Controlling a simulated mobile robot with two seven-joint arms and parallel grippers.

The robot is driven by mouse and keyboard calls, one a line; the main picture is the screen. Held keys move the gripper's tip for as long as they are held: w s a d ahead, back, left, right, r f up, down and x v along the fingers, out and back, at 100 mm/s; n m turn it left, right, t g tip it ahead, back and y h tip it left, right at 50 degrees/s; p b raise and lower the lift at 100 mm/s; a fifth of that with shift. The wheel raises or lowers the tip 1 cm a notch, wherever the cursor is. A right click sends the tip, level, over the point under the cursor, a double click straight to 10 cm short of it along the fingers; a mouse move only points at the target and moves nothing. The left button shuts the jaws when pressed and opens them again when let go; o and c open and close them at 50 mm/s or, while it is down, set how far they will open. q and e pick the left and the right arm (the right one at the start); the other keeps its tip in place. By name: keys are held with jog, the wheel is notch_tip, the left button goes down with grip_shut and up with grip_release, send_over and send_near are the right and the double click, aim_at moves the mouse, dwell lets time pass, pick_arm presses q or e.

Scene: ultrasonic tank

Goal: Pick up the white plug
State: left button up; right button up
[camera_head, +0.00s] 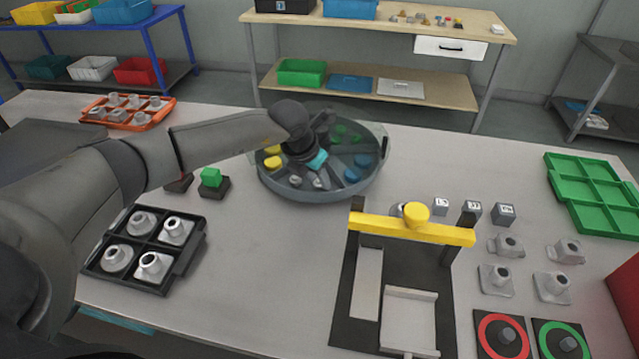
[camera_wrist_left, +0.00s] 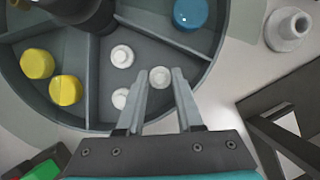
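Several small round white plugs lie in one compartment of the round grey divided tray (camera_head: 305,195). In the left wrist view, one white plug (camera_wrist_left: 160,76) sits between the fingertips of my left gripper (camera_wrist_left: 160,72), with a small gap visible to each finger. Two other white plugs, one farther up (camera_wrist_left: 122,56) and one lower (camera_wrist_left: 121,98), lie to the left of the fingers. My left gripper is open, pointing down into the tray. In the head view, its wrist hides part of the tray. My right gripper is in neither view.
Yellow plugs (camera_wrist_left: 65,90) and a blue plug (camera_wrist_left: 191,13) lie in neighbouring compartments, split by raised dividers. A black fixture with a yellow bar (camera_head: 415,230) stands right of the tray. A black tray of grey parts (camera_head: 190,250) is at the left.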

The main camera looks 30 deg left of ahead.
pick_arm(q)
grip_shut()
